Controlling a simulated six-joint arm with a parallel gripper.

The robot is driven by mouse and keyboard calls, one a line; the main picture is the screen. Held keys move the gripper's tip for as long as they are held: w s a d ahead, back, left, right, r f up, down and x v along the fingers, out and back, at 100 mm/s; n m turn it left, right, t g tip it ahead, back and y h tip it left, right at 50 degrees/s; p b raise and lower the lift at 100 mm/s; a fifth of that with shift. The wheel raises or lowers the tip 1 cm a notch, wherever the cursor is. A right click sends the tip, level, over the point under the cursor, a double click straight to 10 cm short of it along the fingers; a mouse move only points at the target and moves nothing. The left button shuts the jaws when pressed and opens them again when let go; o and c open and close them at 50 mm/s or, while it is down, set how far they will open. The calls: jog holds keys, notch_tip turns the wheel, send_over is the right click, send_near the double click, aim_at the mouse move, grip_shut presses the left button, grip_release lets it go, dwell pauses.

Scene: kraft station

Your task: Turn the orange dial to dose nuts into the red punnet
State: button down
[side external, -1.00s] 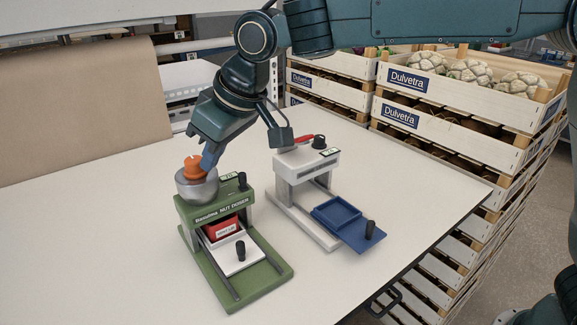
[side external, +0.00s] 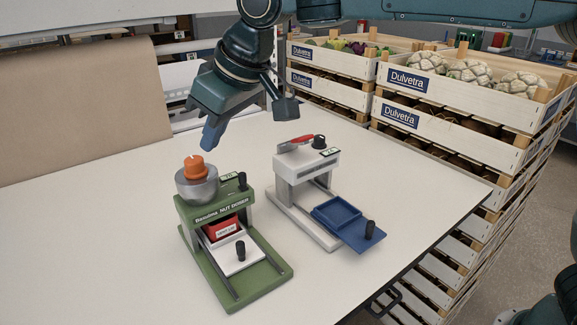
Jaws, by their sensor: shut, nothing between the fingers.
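The green nut doser (side external: 262,287) stands on the white table. Its orange dial (side external: 195,167) sits on top of a metal bowl (side external: 199,190) at the machine's upper left, with a small pale mark on the dial's top. The red punnet (side external: 222,229) is under the doser's head, behind a white drawer plate (side external: 237,255) with a black knob. Its contents cannot be seen. My gripper (side external: 208,145) is above the dial and slightly to its right, apart from it, shut and empty, with its fingers pointing down.
A white-and-grey machine (side external: 305,165) with a red-handled part on top and a blue tray (side external: 343,213) stands to the right of the doser. Stacked Dulvetra crates (side external: 455,110) line the right. A brown paper sheet (side external: 80,110) hangs at left. The table's left front is clear.

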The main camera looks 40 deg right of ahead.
jog(key=shift+r, duration=1.15)
jog(key=c, duration=2.2)
grip_release()
